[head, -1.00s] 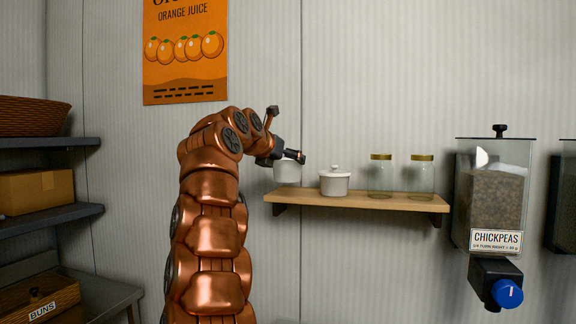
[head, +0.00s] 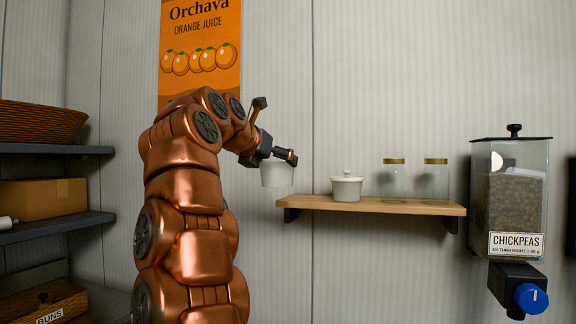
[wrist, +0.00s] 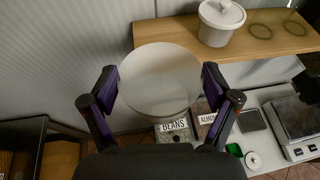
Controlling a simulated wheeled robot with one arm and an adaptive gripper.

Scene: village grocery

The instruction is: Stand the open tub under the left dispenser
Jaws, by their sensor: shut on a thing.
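My gripper (head: 278,155) is shut on a white open tub (head: 277,175) and holds it upright near the left end of the wooden shelf. In the wrist view the tub (wrist: 160,80) shows from above as a pale round shape between the two fingers of my gripper (wrist: 160,90). Its inside looks plain and pale. The chickpeas dispenser (head: 516,195), with a black lid and a blue knob (head: 531,298), hangs on the wall at the right. The edge of another dispenser (head: 571,215) shows at the far right.
The wooden shelf (head: 400,206) carries a lidded white pot (head: 346,186) and two glass jars (head: 393,180) with gold lids. Below, the wrist view shows a beans label (wrist: 173,126) and a scale (wrist: 298,118). Dark shelves (head: 55,225) stand at the left.

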